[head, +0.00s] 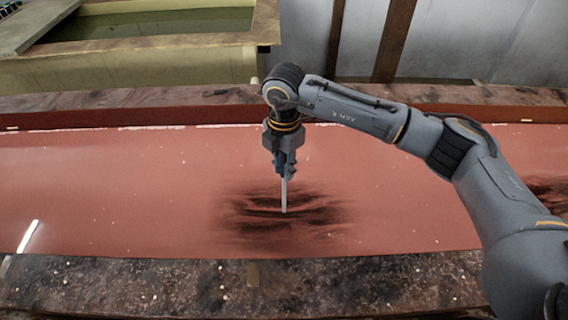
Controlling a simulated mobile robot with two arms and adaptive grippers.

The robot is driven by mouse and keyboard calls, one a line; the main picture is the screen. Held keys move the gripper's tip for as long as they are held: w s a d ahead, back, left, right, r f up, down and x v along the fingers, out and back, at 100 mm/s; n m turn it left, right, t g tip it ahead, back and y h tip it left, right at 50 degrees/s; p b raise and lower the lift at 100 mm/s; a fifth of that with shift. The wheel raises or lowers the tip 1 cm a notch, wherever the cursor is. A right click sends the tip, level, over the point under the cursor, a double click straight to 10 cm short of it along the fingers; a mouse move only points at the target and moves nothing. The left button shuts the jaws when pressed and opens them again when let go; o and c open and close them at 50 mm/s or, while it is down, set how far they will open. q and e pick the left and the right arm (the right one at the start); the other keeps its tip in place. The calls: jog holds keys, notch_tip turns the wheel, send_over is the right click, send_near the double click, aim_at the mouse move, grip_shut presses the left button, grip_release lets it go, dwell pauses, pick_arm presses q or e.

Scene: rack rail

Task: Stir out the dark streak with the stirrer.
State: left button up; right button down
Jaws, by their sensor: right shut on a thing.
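My right gripper (286,170) points down over the middle of a long trough of reddish liquid. It is shut on the stirrer (284,196), a thin pale rod that stands nearly upright below the fingers. The stirrer's lower end meets the dark streak (257,216); how deep it reaches I cannot tell. The dark streak is a blurred, blackish patch of several smeared bands in the red liquid (120,185), spreading left and right of the rod. My left gripper is not in view.
A dark, speckled ledge (130,285) runs along the front, and another rim (130,100) along the back. A pale basin of greenish liquid (150,24) stands behind at left. A second dark patch (548,192) shows at far right, partly behind my arm. A bright white strip (28,236) is at left.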

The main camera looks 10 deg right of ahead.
jog(key=shift+f, duration=0.2)
jog(key=s+d, duration=0.2)
jog(key=d, duration=0.8)
jog(key=w+a+b, duration=0.2)
jog(key=a, duration=0.8)
jog(key=w+a+b, duration=0.2)
jog(key=a, duration=0.8)
jog(key=d, duration=0.3)
jog(key=s+d, duration=0.1)
jog(key=d, duration=0.2)
jog(key=s+d, duration=0.1)
jog(key=d, duration=0.3)
